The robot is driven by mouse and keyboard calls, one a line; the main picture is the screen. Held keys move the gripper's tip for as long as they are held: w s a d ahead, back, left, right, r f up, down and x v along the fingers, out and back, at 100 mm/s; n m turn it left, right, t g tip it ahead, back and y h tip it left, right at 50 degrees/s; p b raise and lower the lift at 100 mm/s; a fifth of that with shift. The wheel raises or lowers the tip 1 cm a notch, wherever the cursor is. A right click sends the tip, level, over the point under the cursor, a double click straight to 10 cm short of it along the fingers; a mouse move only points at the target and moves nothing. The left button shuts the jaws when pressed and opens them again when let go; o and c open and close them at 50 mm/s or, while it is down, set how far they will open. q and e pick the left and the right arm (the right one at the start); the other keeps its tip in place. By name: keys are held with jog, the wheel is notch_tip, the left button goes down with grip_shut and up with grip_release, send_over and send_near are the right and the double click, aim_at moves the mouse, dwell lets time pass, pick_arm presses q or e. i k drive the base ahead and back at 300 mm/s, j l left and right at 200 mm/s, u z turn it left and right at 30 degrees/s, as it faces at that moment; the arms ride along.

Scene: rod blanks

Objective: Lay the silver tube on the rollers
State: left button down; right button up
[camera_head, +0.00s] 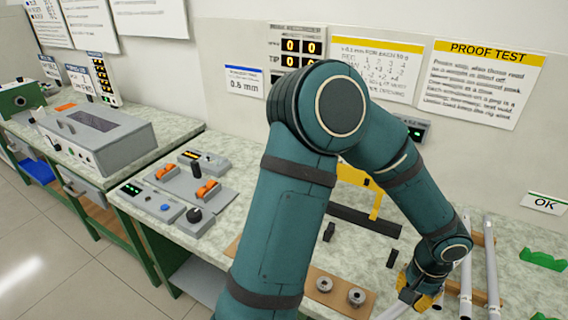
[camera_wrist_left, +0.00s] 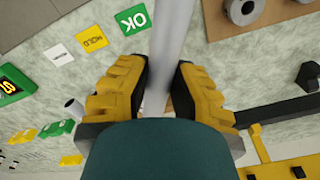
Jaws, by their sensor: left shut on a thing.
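My left gripper (camera_head: 424,292) has yellow fingers and is low over the bench at the right of the head view. It is shut on the silver tube (camera_head: 392,312), whose end runs toward the bottom edge. In the left wrist view the tube (camera_wrist_left: 173,35) passes between the two fingers of my left gripper (camera_wrist_left: 160,90). The rest of the tube is hidden by the gripper and wrist. The orange rollers (camera_head: 207,190) sit on a grey fixture left of my arm, well apart from the tube. My right gripper is not in view.
Two more pale tubes (camera_head: 491,262) lie on a wooden rack (camera_head: 480,298) beside my wrist. A wooden board (camera_head: 333,301) with metal rings and a yellow-framed fixture (camera_head: 376,206) stand near my arm. A control box (camera_head: 160,210) is in front of the rollers.

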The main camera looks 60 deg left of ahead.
aim_at(186, 178)
jog(key=k+j+u, duration=0.1)
jog(key=j, duration=0.4)
jog(key=k+j+u, duration=0.1)
jog(key=j, duration=0.4)
jog(key=k+j+u, duration=0.1)
jog(key=j, duration=0.45)
jog(key=k+j+u, duration=0.15)
jog(key=j, duration=0.4)
jog(key=k+j+u, duration=0.1)
jog(key=j, duration=0.45)
